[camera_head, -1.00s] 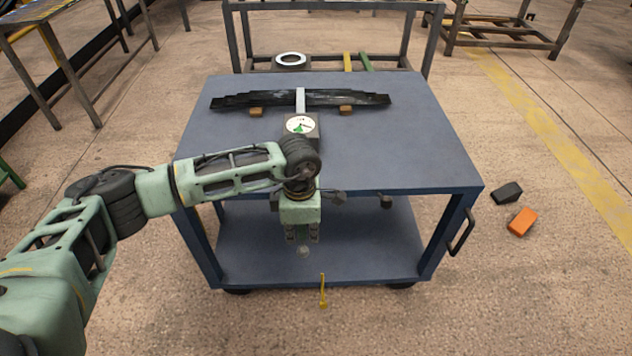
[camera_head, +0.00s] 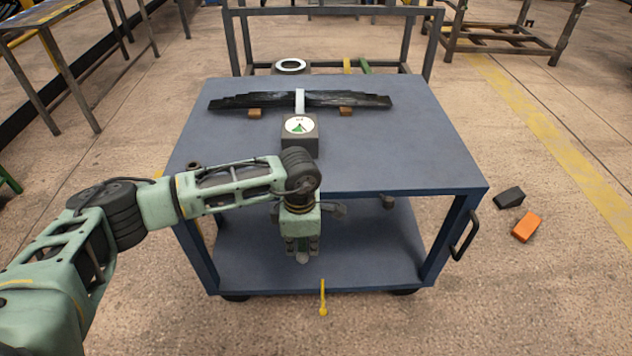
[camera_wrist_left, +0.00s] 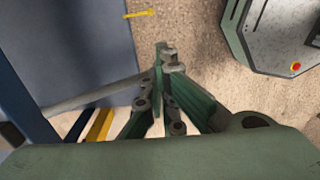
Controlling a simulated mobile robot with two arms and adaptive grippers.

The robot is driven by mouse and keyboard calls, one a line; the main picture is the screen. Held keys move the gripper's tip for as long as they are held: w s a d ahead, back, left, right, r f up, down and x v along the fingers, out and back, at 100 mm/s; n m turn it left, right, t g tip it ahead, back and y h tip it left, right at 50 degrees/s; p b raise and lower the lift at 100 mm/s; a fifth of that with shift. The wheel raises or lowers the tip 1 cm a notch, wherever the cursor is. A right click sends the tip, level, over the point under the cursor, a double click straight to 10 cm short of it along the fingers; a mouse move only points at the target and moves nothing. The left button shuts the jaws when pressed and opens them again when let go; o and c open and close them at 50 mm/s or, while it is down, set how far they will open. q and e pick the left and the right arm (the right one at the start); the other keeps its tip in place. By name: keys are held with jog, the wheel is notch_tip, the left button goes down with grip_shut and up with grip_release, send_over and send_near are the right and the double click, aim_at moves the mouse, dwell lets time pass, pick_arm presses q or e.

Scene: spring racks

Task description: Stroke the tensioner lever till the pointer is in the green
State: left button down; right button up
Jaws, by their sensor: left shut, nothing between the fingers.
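A gauge with a white dial and a green sector (camera_head: 299,125) sits on a dark block on the blue trolley top. Its pointer is too small to read surely against the green. A black leaf spring (camera_head: 345,99) lies behind it on two wooden blocks, with a light strap (camera_head: 299,100) across its middle. My left gripper (camera_head: 303,247) points down in front of the trolley's front edge, shut and empty. A pale rounded end (camera_head: 303,260) shows at its fingertips. In the left wrist view a grey rod (camera_wrist_left: 95,96), perhaps the tensioner lever, runs to the shut fingers (camera_wrist_left: 166,75); contact is unclear.
The trolley (camera_head: 400,165) has a lower shelf and a side handle (camera_head: 463,235). A yellow piece (camera_head: 323,297) shows before it. Black (camera_head: 509,197) and orange (camera_head: 526,226) blocks lie on the floor at right. A rack stands behind.

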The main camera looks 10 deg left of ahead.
pick_arm(q)
notch_tip(320, 180, up, 3)
jog(key=shift+f+p, duration=0.15)
jog(key=shift+p, duration=0.6)
notch_tip(320, 180, up, 4)
jog(key=shift+f+p, duration=0.25)
jog(key=shift+p, duration=0.85)
pick_arm(e)
jog(key=s+d, duration=0.2)
jog(key=s, duration=0.7)
pick_arm(q)
notch_tip(320, 180, up, 12)
jog(key=p, duration=0.6)
pick_arm(e)
jog(key=shift+g, duration=0.4)
jog(key=r, duration=0.5)
jog(key=shift+w+a+r, duration=0.15)
jog(key=shift+a+r, duration=0.05)
jog(key=shift+r, duration=0.2)
